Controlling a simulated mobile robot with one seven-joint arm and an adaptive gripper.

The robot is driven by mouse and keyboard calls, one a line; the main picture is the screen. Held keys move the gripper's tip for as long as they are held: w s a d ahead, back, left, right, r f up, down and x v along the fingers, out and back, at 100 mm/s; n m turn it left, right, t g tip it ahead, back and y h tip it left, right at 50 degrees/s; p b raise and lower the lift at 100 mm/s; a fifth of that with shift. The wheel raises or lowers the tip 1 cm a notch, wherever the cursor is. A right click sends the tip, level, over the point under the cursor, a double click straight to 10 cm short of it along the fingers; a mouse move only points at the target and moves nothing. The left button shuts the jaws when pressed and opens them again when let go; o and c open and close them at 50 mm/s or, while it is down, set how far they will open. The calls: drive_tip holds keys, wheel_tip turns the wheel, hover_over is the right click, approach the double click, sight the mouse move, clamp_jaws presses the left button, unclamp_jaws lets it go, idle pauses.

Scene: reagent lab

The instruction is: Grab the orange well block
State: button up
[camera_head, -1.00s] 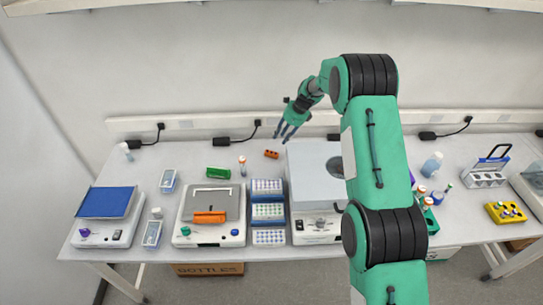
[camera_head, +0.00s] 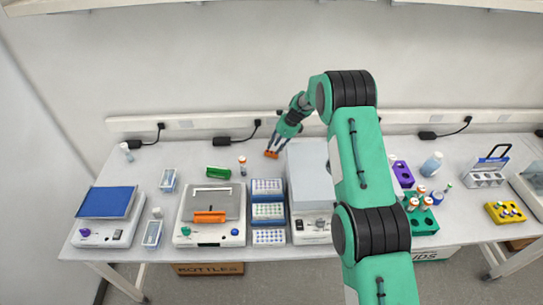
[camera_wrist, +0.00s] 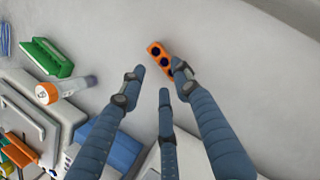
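The orange well block (camera_head: 270,155) is a small block lying on the white bench, near the wall and left of the large white box-shaped device. In the wrist view the block (camera_wrist: 155,50) shows two dark wells, and its lower end is close to my right fingertip. My gripper (camera_head: 275,147) points down at the block, its fingertips at or just above it. In the wrist view its three blue-grey fingers (camera_wrist: 158,76) are spread apart, with nothing between them. I cannot tell whether the right finger touches the block.
The white device (camera_head: 313,190) stands just right of the block. An orange-capped vial (camera_head: 242,165) and a green block (camera_head: 218,171) are to the left. Blue tube racks (camera_head: 267,211) stand in front. The bench behind the block is clear up to the wall.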

sight(270, 153)
drive_tip(key=shift+a+f, duration=0.1)
drive_tip(key=shift+f, duration=0.1)
drive_tip(key=shift+f, duration=0.1)
drive_tip(key=shift+p+x, duration=0.3)
drive_tip(key=shift+x, duration=2.25)
drive_tip(key=shift+w+a, duration=0.15)
drive_tip(key=shift+a, duration=0.05)
drive_tip(key=c, duration=0.8)
